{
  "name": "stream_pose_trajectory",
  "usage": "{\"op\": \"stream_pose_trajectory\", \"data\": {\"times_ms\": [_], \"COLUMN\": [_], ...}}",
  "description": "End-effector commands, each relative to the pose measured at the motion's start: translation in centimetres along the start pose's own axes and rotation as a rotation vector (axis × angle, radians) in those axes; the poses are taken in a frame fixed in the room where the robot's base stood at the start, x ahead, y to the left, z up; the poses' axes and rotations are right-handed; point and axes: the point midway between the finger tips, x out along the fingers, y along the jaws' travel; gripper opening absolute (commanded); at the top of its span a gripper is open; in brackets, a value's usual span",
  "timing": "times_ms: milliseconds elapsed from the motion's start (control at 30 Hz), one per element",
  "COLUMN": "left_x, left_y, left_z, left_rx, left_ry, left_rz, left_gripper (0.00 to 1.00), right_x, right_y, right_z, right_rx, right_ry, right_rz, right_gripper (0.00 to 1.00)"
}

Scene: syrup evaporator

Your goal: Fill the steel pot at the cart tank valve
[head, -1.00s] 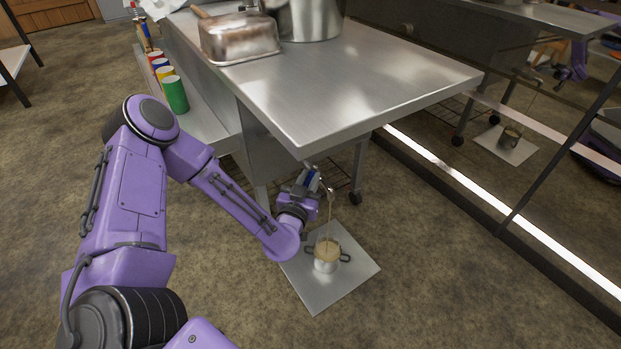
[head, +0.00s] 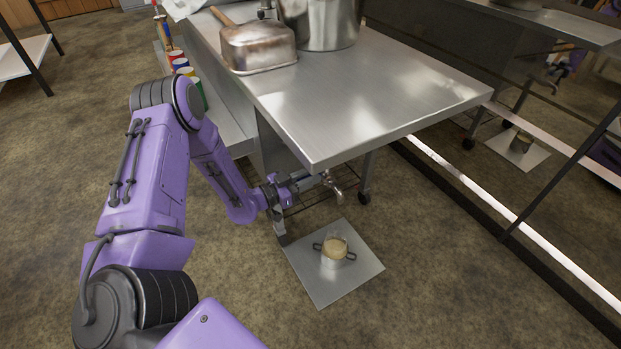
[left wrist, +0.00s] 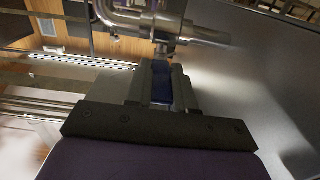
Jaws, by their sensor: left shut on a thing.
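The steel pot (head: 334,257) stands upright on a square metal sheet (head: 308,283) on the floor. It has two dark side handles and holds tan liquid. The tank valve's spout (head: 337,190) hangs below the cart's table edge, above the pot; no clear stream runs from it. My left gripper (head: 312,181) is at the valve. In the left wrist view its fingers (left wrist: 160,84) are shut on the blue valve handle (left wrist: 161,88), just beside the metal valve pipe (left wrist: 190,32). My right gripper is not in view.
The steel cart table (head: 370,95) overhangs the valve and carries a rectangular metal pan (head: 258,47) and a big pot (head: 320,25). Several coloured cans (head: 183,68) stand on a lower shelf. Reflective panels (head: 560,120) stand at the right. The floor before the sheet is clear.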

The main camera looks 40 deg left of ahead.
Motion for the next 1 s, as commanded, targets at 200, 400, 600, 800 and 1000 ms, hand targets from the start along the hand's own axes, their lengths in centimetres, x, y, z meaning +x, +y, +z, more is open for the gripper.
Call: {"op": "stream_pose_trajectory", "data": {"times_ms": [200, 400, 600, 800, 1000], "left_x": [-0.02, -0.01, 0.00, 0.04, -0.28], "left_y": [-0.24, -0.25, -0.26, -0.24, -0.26], "left_z": [0.06, 0.05, 0.04, 0.02, -0.05], "left_rx": [0.000, 0.001, 0.001, 0.001, 0.000], "left_ry": [0.000, 0.000, 0.000, 0.001, 0.000], "left_rz": [0.034, 0.039, 0.039, 0.039, 0.038], "left_gripper": [0.00, 0.00, 0.27, 0.49, 0.49], "right_x": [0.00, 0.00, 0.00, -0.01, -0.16], "right_y": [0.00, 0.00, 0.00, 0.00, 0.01], "right_z": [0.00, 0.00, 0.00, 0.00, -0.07], "right_rx": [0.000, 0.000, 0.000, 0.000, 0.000], "right_ry": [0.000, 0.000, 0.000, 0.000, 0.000], "right_rz": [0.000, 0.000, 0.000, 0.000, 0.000], "right_gripper": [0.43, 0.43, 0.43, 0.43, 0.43]}}
